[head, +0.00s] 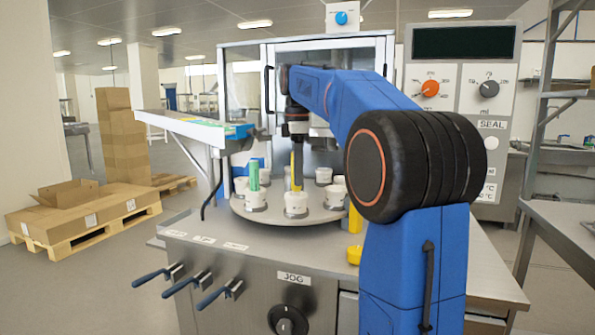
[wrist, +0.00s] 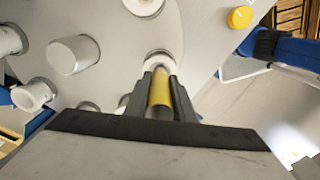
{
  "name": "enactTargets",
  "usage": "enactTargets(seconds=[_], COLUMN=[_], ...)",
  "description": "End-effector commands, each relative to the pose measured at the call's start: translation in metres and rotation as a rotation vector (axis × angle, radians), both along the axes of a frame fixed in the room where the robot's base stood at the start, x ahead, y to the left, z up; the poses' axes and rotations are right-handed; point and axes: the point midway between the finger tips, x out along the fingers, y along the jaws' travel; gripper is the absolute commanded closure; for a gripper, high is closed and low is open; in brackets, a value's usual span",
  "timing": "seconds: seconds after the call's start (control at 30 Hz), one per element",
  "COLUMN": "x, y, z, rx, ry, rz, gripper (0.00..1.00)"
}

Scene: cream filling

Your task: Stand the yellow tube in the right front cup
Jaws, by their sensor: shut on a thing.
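The yellow tube (head: 297,172) is upright in my gripper (head: 297,150), directly over a white cup (head: 296,204) at the front of the round turntable (head: 262,216). Its lower end meets the cup's mouth in the head view; I cannot tell how far it is inside. In the wrist view the fingers (wrist: 160,98) close on both sides of the yellow tube (wrist: 160,88), and the white cup (wrist: 157,60) shows just beyond it. Another white cup (head: 335,197) stands to the right.
A green tube (head: 254,176) stands in a cup to the left. Several more cups ring the turntable. A yellow cylinder (head: 355,220) and a yellow round piece (head: 354,254) are at the right, by my arm. A blue-edged chute (head: 205,131) is at the left.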

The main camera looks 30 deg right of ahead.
Motion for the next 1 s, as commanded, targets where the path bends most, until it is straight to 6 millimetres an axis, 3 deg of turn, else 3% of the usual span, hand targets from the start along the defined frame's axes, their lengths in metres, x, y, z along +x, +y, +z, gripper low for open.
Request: enactTargets(seconds=[1.0], x=[0.0], y=[0.0], z=[-0.025], rx=[0.0], ry=[0.0], rz=[0.0], gripper=[0.98])
